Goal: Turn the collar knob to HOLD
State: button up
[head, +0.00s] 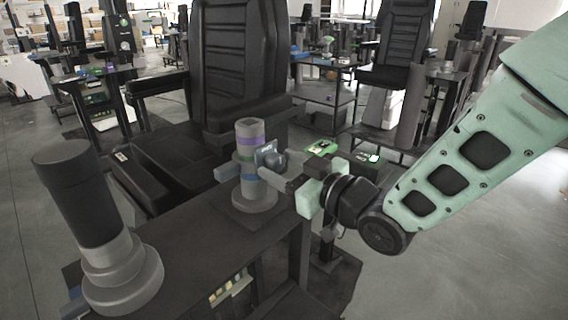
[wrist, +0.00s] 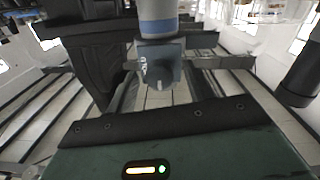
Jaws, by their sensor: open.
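The column (head: 249,135) stands upright on a round grey base, with purple, green and blue bands around it. Its collar knob (head: 279,161) is dark and sits on a blue-grey plate on the side facing my gripper. In the wrist view the knob (wrist: 160,73) is near the top middle, its narrow end pointing down. My gripper (head: 272,171) is open close to the knob, coming from the right. I cannot tell whether a finger touches the knob.
A second, thicker column with a black top (head: 80,200) stands at the near left of the dark bench (head: 190,250). A black chair (head: 238,70) is close behind. A small box with a green display (head: 320,147) is just behind my gripper. Open floor lies at right.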

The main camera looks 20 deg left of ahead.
jog(key=c, duration=1)
jog(key=shift+o, duration=0.2)
jog(key=shift+m, duration=0.4)
jog(key=m, duration=0.3)
jog(key=shift+w+m+b, duration=0.1)
jog(key=shift+m+b, duration=0.2)
jog(key=m, duration=0.4)
jog(key=shift+r+m, duration=0.1)
jog(key=shift+m, duration=0.2)
jog(key=m+p, duration=0.2)
jog(key=m, duration=0.3)
jog(key=shift+g, duration=0.3)
jog(key=shift+m+p, duration=0.55)
jog(key=shift+m, duration=1.45)
